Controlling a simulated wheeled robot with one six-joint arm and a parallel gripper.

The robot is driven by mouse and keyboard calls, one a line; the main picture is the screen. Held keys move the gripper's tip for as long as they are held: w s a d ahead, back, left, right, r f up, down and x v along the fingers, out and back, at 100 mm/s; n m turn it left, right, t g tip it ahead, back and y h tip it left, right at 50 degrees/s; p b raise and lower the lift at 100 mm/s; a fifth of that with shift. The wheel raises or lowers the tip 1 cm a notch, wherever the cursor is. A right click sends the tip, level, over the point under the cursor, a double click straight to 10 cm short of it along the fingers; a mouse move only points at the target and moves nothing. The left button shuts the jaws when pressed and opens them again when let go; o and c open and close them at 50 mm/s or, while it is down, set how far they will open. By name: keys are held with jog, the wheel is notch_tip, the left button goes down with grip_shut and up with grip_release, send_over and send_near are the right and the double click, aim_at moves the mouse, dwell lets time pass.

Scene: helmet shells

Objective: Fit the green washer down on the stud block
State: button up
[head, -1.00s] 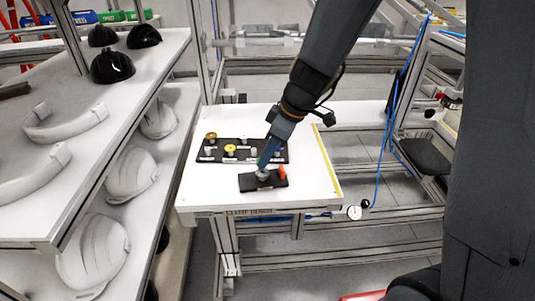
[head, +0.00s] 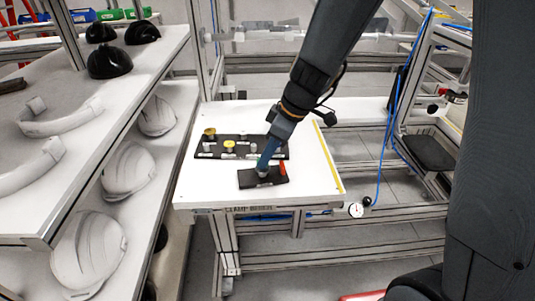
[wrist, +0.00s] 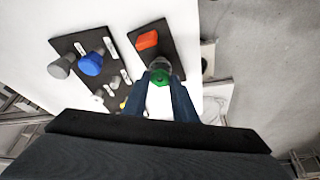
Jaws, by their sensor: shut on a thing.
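The green washer (wrist: 160,78) is between the fingertips of my gripper (wrist: 161,84) in the wrist view, and the gripper is shut on it. The stud block is a small dark block (head: 250,180) near the front of the white table; it also shows in the wrist view (wrist: 151,28). A grey round stud (wrist: 159,64) shows right beside the washer, partly hidden by it. I cannot tell whether the washer is around the stud or above it. In the head view my gripper (head: 262,168) is over the block and hides the washer.
An orange piece (wrist: 147,40) stands on the same block, close to the gripper. Behind is a dark board (head: 205,150) with yellow, grey and blue (wrist: 90,63) pieces on posts. The white tabletop (head: 310,185) is clear on the right. A shelf with helmet shells (head: 128,170) stands left.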

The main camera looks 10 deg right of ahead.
jog(key=shift+f+b, duration=0.75)
jog(key=shift+b, duration=0.15)
jog(key=o, duration=1.1)
jog(key=shift+r, duration=0.1)
jog(key=v, duration=0.7)
jog(key=shift+d+r, duration=0.2)
jog(key=shift+r, duration=0.1)
jog(key=s+d+f+m+h, duration=0.2)
jog(key=s+d+f+m, duration=0.1)
jog(key=s+d+m, duration=0.2)
jog(key=s+d+f+m+g+h, duration=0.1)
jog(key=s+d+f+m, duration=0.3)
jog(key=s+m, duration=0.4)
jog(key=shift+s+d+f+g+h, duration=0.3)
jog(key=shift+d+h, duration=0.2)
jog(key=shift+d, duration=0.35)
